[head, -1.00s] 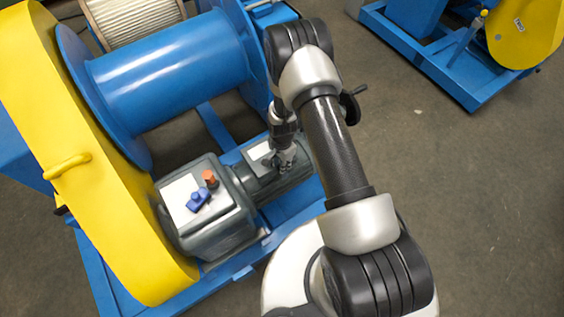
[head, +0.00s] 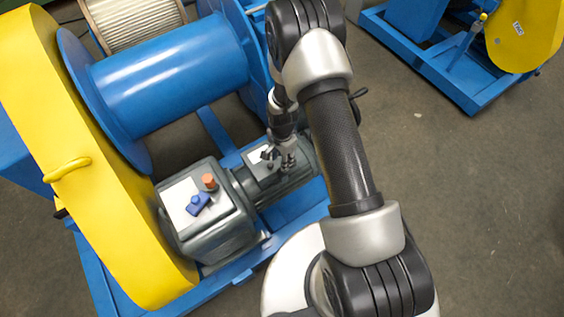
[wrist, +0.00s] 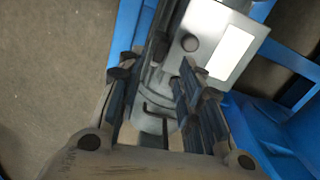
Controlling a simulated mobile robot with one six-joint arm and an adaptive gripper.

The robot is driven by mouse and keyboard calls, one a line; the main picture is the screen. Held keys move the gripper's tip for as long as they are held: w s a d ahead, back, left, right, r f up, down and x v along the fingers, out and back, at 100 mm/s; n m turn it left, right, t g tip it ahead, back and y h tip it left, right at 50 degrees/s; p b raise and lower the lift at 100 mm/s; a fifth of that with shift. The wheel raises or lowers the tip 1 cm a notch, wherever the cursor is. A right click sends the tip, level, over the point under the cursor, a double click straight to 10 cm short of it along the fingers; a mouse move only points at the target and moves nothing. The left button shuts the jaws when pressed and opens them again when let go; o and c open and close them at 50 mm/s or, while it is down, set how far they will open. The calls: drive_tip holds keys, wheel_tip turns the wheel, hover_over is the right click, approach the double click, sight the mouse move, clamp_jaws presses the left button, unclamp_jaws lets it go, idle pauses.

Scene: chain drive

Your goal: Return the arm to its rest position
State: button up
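My gripper (head: 278,160) hangs at the end of my arm, over the grey motor (head: 292,182) of the chain drive in the head view. In the wrist view my gripper (wrist: 156,74) shows two dark fingers standing apart with nothing held between them. The motor's grey body (wrist: 148,105) lies beyond the fingers, and its box with a white label (wrist: 222,48) is at the upper right. The head view does not settle whether the fingertips touch the motor.
A grey gearbox (head: 218,235) carries a blue part (head: 197,204) and an orange cap (head: 209,181). A yellow guard (head: 105,220) and blue drum (head: 170,75) stand to the left. Another blue and yellow machine (head: 525,35) stands at upper right. Bare floor (head: 480,200) lies at right.

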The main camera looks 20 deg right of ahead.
drive_tip(key=shift+r, duration=0.7)
drive_tip(key=s+r+n+t, duration=0.25)
drive_tip(key=r+n, duration=0.35)
drive_tip(key=r, duration=2.3)
drive_tip(key=s+r+n+t, duration=0.1)
drive_tip(key=s+r+n, duration=0.2)
drive_tip(key=s+r, duration=0.3)
drive_tip(key=s+r+n+t, duration=0.1)
drive_tip(key=s+r+n, duration=0.3)
drive_tip(key=s, duration=1)
wheel_tip(320, 180, up, 3)
drive_tip(key=shift+d+r, duration=0.1)
drive_tip(key=shift+d, duration=0.25)
drive_tip(key=shift+o, duration=0.2)
